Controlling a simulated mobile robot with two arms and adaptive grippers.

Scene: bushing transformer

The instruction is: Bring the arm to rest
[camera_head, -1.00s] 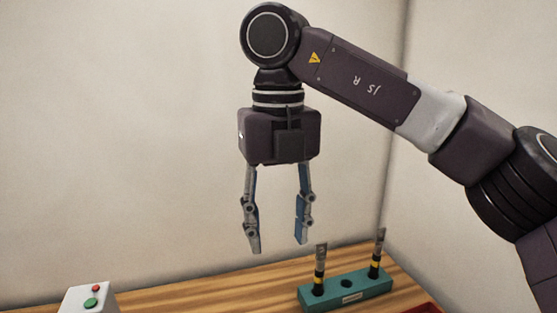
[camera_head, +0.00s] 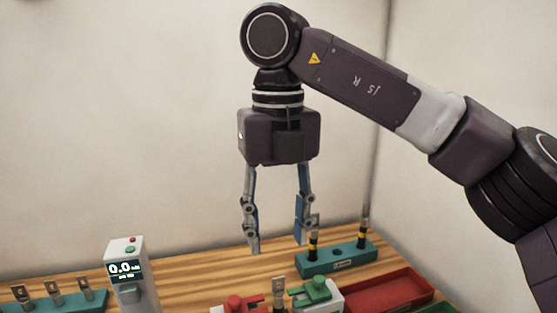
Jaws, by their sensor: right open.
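My right gripper (camera_head: 275,248) hangs down from its arm in the middle of the head view. Its two fingers are apart and nothing is between them. It appears in front of the wooden table (camera_head: 205,272), and whether it touches anything below is not clear from this view, though it looks clear. My left gripper is not in view.
A white meter (camera_head: 132,275) reads 0.0. A teal rack (camera_head: 60,305) holds metal pieces at left. Red (camera_head: 240,306) and green (camera_head: 315,291) clamps and a red tray (camera_head: 385,291) are in front.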

